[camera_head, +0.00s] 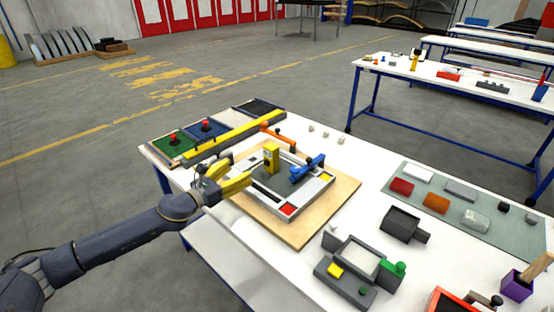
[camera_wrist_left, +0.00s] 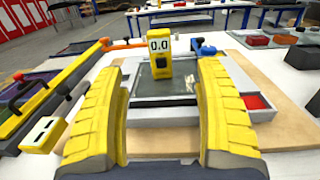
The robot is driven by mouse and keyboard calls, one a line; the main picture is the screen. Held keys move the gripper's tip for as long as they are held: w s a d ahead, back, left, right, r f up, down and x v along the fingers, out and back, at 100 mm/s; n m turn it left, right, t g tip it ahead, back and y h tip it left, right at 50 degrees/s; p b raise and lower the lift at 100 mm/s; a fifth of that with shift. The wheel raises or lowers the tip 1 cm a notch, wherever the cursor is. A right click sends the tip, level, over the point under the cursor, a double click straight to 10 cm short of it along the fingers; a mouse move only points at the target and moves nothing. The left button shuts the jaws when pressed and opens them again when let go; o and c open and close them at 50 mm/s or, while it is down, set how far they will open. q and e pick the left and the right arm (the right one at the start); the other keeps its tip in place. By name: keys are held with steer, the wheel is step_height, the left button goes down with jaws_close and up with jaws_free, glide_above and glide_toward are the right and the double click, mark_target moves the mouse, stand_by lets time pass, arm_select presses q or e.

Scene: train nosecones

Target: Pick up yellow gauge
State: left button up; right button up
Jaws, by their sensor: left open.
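The yellow gauge (camera_head: 271,158) stands upright on the grey framed fixture (camera_head: 312,197) on the white table. In the left wrist view the gauge (camera_wrist_left: 159,58) shows a display reading 0.0 and lies ahead, between the two fingers. My left gripper (camera_head: 232,182) is open, with yellow fingers, at the left edge of the fixture and apart from the gauge. It also shows in the left wrist view (camera_wrist_left: 166,85), with nothing between its fingertips but the view of the gauge beyond. My right gripper is not seen.
A blue clamp (camera_head: 307,168) stands right of the gauge and an orange lever (camera_head: 278,134) behind it. A long yellow bar (camera_head: 234,138) beside coloured trays lies at the back left. Dark grey boxes (camera_head: 404,224) and a grey mat (camera_head: 511,228) with blocks lie to the right.

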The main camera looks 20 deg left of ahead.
mark_target(267, 150)
arm_select(q)
steer(key=x, duration=1.7)
steer(key=shift+w, duration=0.15)
steer(key=c, duration=1.4)
jaws_close()
steer(key=shift+r, duration=0.1)
